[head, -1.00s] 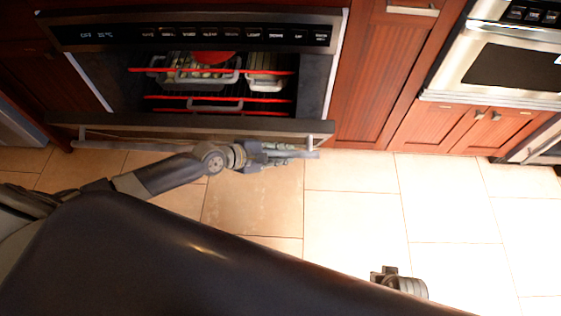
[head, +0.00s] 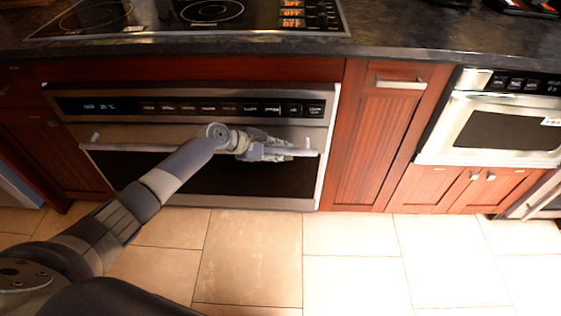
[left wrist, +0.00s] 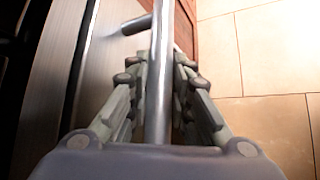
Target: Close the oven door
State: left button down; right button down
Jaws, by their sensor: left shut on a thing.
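The oven (head: 200,105) is in the middle left of the head view, under the cooktop. Its door (head: 250,185) stands upright against the oven front and looks shut or nearly so; I cannot tell if a small gap is left. The door's bar handle (head: 120,147) runs across its top. My left gripper (head: 285,150) is at the handle's right end, shut on the bar. In the left wrist view the handle (left wrist: 160,80) runs between the fingers of the left gripper (left wrist: 160,95). The oven's inside is hidden. My right gripper is not in view.
A cooktop (head: 190,15) is set in the dark counter (head: 420,40) above the oven. Red wooden cabinets (head: 380,140) and a steel microwave (head: 505,125) stand to the right. The tiled floor (head: 360,250) in front is clear.

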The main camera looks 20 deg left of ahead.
pick_arm(q)
jog(key=shift+w+a+r, duration=0.2)
jog(key=shift+w+r, duration=0.15)
jog(key=shift+r, duration=0.05)
jog(key=c, duration=1.6)
grip_release()
jog(key=shift+w, duration=0.1)
jog(key=shift+o, duration=0.8)
jog(key=shift+w, duration=0.1)
jog(key=shift+f, duration=0.2)
jog(key=shift+s, duration=0.2)
jog(key=shift+s+a+r, duration=0.1)
jog(key=shift+s+a, duration=0.1)
jog(key=v, duration=1.1)
jog(key=shift+r, duration=0.2)
